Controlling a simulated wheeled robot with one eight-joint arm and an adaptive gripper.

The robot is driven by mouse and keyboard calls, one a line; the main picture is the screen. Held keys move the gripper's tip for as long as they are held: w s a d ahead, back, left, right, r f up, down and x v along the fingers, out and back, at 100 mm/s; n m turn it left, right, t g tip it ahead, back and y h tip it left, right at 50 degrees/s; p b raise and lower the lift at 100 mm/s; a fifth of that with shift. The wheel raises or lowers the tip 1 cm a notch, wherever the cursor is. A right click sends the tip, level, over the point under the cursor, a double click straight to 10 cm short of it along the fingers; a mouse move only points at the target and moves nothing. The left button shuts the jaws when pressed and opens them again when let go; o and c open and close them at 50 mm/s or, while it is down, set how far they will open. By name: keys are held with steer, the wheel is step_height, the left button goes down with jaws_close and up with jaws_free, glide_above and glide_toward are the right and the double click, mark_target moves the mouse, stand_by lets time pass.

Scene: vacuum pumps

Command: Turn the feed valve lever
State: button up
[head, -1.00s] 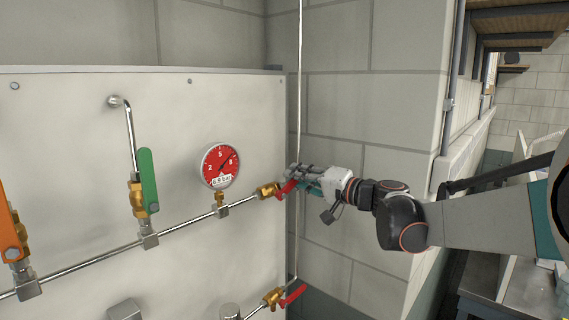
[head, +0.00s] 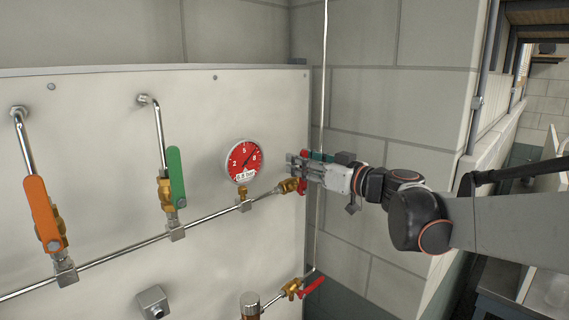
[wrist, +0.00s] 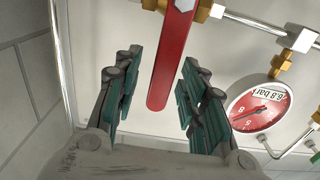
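The red lever (head: 302,187) sits on a brass valve (head: 288,186) at the right end of the horizontal pipe, beside the pressure gauge (head: 244,160). In the wrist view the red lever (wrist: 177,50) stands across the pipe, its rounded end between my fingers. My gripper (wrist: 157,90) is open around it, with a gap visible on each side. In the head view my gripper (head: 302,166) hides part of the lever. The gauge has a red dial and also shows upside down in the wrist view (wrist: 258,110).
An orange lever (head: 43,210) and a green lever (head: 176,178) stand on valves farther left. Another red lever (head: 311,286) is on a lower valve. The panel (head: 100,110) is close behind the valves; a block wall (head: 400,110) is on the right.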

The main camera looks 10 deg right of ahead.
steer(key=shift+s+d, duration=0.15)
steer(key=shift+v, duration=0.8)
steer(key=v, duration=0.6)
steer(key=shift+p, duration=0.35)
stand_by(0.4)
